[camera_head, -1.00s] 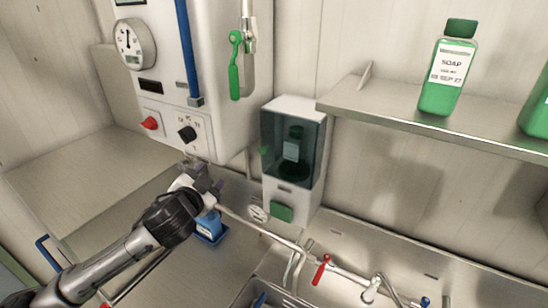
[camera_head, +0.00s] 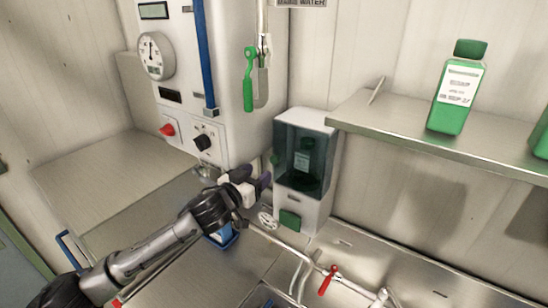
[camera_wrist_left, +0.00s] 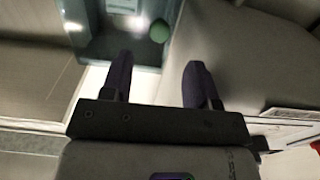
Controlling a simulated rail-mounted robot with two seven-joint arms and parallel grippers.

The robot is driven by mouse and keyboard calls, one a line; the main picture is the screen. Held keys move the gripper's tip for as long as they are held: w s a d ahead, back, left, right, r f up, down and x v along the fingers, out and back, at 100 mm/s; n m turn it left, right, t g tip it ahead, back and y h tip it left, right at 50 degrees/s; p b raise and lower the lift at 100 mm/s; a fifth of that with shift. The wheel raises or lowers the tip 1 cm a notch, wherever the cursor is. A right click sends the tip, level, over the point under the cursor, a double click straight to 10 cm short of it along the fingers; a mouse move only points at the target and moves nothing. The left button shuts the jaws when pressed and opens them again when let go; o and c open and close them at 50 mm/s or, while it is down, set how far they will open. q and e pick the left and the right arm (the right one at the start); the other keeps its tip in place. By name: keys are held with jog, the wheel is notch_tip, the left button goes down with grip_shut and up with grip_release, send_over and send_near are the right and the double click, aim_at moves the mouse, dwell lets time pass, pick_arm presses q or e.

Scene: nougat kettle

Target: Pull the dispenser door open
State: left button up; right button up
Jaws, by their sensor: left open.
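The soap dispenser (camera_head: 303,221) is a white wall box with a dark see-through door (camera_head: 300,165). The door looks closed, and a green bottle (camera_head: 304,155) shows behind it. A small green knob (camera_head: 275,160) sits at the door's left edge. My left gripper (camera_head: 264,178) is open, just left of the dispenser's lower door edge and below the knob. In the left wrist view its two dark fingers (camera_wrist_left: 160,85) are apart with nothing between them. The green knob (camera_wrist_left: 160,31) and the tinted door (camera_wrist_left: 108,38) lie ahead of them. My right gripper is not in view.
The white kettle unit (camera_head: 225,80) with its green-handled valve (camera_head: 248,80) hangs left of the dispenser. A steel shelf (camera_head: 400,135) with a green soap bottle (camera_head: 455,88) is at the right. A pipe with a red-handled tap (camera_head: 328,280) runs below.

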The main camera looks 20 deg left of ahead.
aim_at(273, 162)
pick_arm(q)
jog(key=p+x, duration=0.1)
jog(key=x, duration=0.5)
jog(key=shift+w+d+r+p, duration=0.1)
jog(key=shift+w+p, duration=0.2)
jog(key=shift+x, duration=0.8)
jog(key=shift+w, duration=0.2)
jog(key=shift+c, duration=0.5)
jog(key=c, duration=0.8)
grip_shut()
